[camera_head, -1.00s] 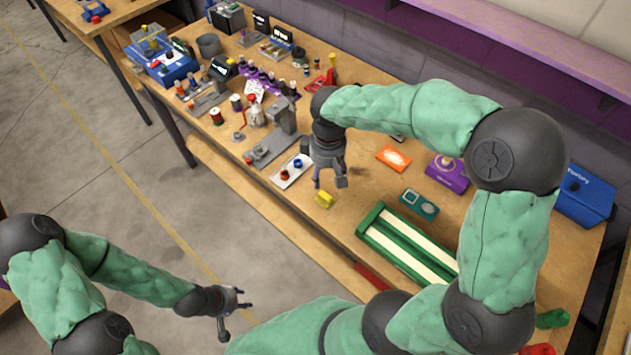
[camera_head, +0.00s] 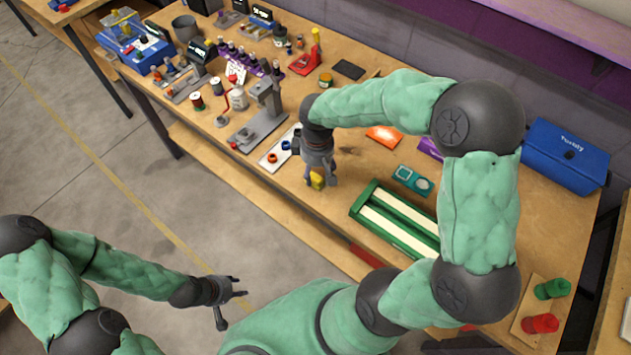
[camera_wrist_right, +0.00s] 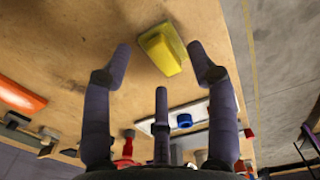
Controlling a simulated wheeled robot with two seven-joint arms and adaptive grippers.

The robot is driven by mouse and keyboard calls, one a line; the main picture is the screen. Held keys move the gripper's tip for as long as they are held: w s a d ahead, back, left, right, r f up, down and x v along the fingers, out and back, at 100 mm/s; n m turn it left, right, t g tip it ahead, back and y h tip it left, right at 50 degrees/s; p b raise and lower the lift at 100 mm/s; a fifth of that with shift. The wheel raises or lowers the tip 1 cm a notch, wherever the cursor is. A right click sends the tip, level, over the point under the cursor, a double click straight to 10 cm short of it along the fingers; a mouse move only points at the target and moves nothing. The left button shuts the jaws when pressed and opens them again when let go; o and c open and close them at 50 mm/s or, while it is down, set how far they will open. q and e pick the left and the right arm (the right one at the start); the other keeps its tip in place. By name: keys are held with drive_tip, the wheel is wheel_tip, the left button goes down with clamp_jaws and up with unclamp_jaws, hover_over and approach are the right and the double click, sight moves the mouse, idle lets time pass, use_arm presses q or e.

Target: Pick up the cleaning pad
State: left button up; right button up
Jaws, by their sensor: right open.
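The cleaning pad appears to be the small yellow block (camera_head: 317,180) on the wooden table near its front edge. In the right wrist view the yellow block (camera_wrist_right: 162,49) lies just beyond and between my fingertips, with none of them seen gripping it. My right gripper (camera_head: 320,180) is open and points down over the block, partly hiding it in the head view. In the wrist view its fingers (camera_wrist_right: 165,65) are spread wide. My left gripper (camera_head: 236,300) is away from the table, over the floor, with its fingers apart and empty.
A green tray with cream strips (camera_head: 400,218) lies right of the block. A white plate (camera_head: 279,149) with small red and blue parts lies to its left. A teal device (camera_head: 413,180) and an orange packet (camera_head: 384,136) lie behind. A blue box (camera_head: 566,155) stands far right.

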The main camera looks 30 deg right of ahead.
drive_tip(key=shift+f, duration=0.65)
drive_tip(key=shift+c, duration=0.3)
drive_tip(key=c, duration=1)
drive_tip(key=shift+r, duration=0.15)
